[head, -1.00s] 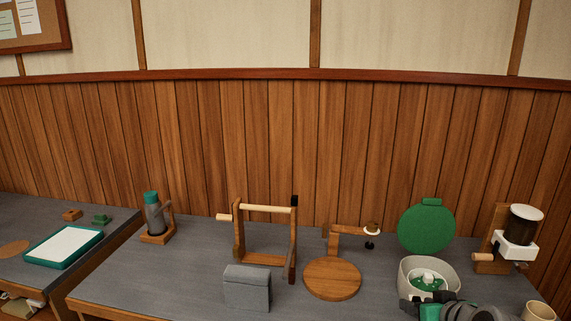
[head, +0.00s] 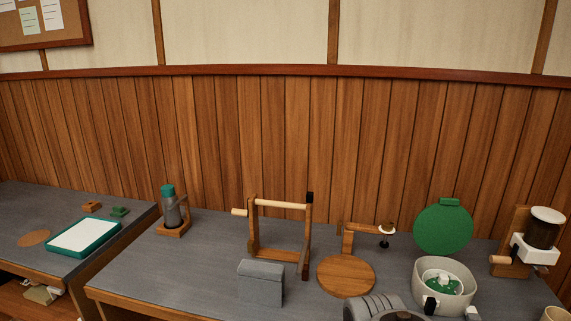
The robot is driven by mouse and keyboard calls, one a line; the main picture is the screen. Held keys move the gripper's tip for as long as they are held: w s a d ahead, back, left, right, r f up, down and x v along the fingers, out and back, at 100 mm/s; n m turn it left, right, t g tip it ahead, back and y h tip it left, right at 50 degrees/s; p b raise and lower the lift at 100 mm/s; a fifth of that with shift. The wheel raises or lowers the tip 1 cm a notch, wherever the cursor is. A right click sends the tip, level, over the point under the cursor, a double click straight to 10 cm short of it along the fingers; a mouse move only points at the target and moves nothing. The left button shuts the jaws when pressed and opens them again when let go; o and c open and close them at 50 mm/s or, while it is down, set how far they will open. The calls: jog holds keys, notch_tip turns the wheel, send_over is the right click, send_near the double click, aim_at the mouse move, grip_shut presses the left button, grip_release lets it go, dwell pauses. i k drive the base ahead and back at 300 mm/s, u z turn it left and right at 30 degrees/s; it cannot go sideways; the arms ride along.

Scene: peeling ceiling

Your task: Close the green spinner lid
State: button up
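The green spinner lid (head: 443,229) is a round green disc with a small tab on top. It stands raised, nearly upright, behind the pale spinner bowl (head: 465,272). The bowl is open at the top, with a green and white insert (head: 441,281) inside. My gripper (head: 451,309) is at the bottom edge, just in front of the bowl. Its two tips look spread apart with nothing seen between them. It is below the lid and apart from it. Most of my gripper is cut off by the frame.
A white-topped dispenser (head: 540,236) stands right of the bowl. A round wooden board (head: 346,277) with a clamp stand, a grey block (head: 260,283) and a wooden frame (head: 280,204) stand to the left. A bottle (head: 170,208) stands farther left. The table's left front is clear.

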aim_at(444, 227)
jog(key=u, duration=0.05)
jog(key=k, duration=0.65)
jog(key=z, duration=0.55)
jog(key=i, duration=1.2)
jog(key=z, duration=0.45)
